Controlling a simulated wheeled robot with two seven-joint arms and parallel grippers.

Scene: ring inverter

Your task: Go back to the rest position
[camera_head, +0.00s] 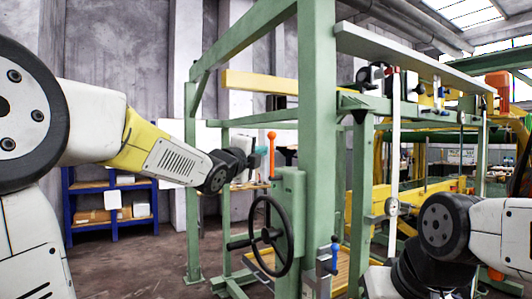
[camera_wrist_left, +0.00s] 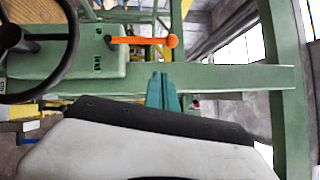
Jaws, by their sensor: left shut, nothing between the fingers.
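My left gripper (camera_head: 252,160) reaches in from the left in the head view, just left of the orange-handled lever (camera_head: 272,145). Its teal fingers, together and empty, show in the left wrist view (camera_wrist_left: 163,92). There the lever (camera_wrist_left: 140,41) and its orange ball knob lie beyond the fingertips, apart from them in the picture. The lever stands upright on top of a green box (camera_head: 289,190) with a black handwheel (camera_head: 288,252) on its side. My right arm shows at the lower right of the head view, but its gripper is not visible.
A green steel frame (camera_head: 318,120) with posts and beams fills the middle and right. A yellow beam (camera_head: 258,83) crosses it. A blue shelf (camera_head: 112,186) with boxes stands at the back left. Open floor (camera_head: 135,255) lies left of the frame.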

